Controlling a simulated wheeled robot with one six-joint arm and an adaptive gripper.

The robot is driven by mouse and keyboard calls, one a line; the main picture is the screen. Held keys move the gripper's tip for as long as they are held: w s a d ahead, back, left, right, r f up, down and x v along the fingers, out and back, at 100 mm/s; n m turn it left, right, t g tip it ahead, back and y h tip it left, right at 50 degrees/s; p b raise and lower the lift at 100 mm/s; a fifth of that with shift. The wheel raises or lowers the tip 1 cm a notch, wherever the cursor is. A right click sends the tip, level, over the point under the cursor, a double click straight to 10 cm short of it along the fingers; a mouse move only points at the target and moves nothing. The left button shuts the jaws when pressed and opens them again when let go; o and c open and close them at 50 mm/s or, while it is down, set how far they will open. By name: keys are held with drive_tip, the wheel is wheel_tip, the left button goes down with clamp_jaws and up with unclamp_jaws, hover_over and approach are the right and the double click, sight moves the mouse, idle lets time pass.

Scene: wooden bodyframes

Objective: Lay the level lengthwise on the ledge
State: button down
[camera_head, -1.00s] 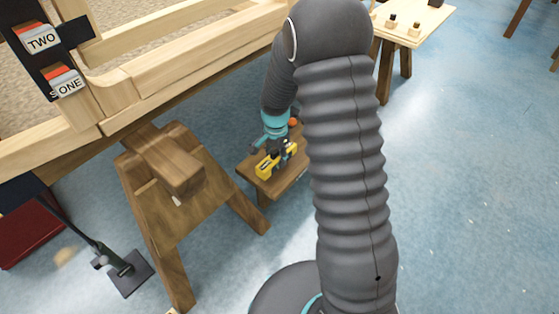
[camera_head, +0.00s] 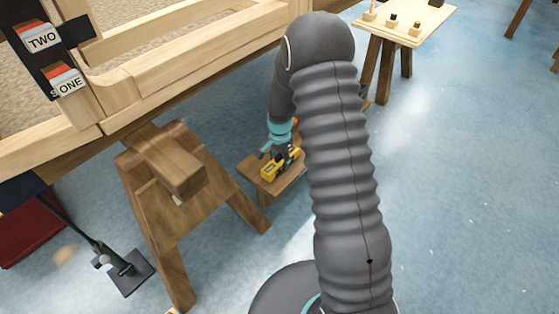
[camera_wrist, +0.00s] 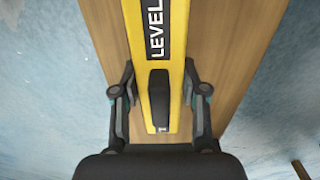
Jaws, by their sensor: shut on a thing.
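The level is yellow with a black label. In the wrist view the level (camera_wrist: 180,35) runs away from me, with my gripper (camera_wrist: 158,75) shut on its two long sides near the close end. In the head view the level (camera_head: 283,165) is at the small low wooden bench (camera_head: 252,167), with my gripper (camera_head: 281,149) just above it. In the wrist view the bench top (camera_wrist: 235,50) shows below the level, running roughly the same way. Whether the level touches it I cannot tell. Which surface is the ledge is not clear.
A large timber frame (camera_head: 195,55) with tags ONE and TWO fills the upper left. A wooden sawhorse (camera_head: 185,215) stands left of the bench. A light table with small pegs (camera_head: 410,20) is at upper right. Blue floor is open on the right.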

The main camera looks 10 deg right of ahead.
drive_tip(key=shift+f, duration=0.15)
drive_tip(key=c, duration=0.6)
unclamp_jaws()
wheel_tip(320, 180, up, 12)
drive_tip(key=shift+r+p, duration=0.2)
drive_tip(key=shift+p, duration=0.1)
drive_tip(key=s+r+n+t, duration=0.1)
drive_tip(key=s+r+n, duration=0.2)
drive_tip(key=s+r, duration=0.45)
drive_tip(key=s+r+n+t, duration=0.2)
drive_tip(key=s+r, duration=0.3)
drive_tip(key=r, duration=0.5)
drive_tip(key=s+r+n+t, duration=0.1)
drive_tip(key=s+r+n, duration=0.1)
drive_tip(key=s, duration=0.4)
drive_tip(key=s+r+n, duration=0.2)
drive_tip(key=s, duration=0.4)
drive_tip(key=s+r+n+t, duration=0.1)
drive_tip(key=s+r, duration=0.1)
drive_tip(key=s, duration=0.4)
drive_tip(key=shift+n+t, duration=0.3)
drive_tip(key=shift+n, duration=0.1)
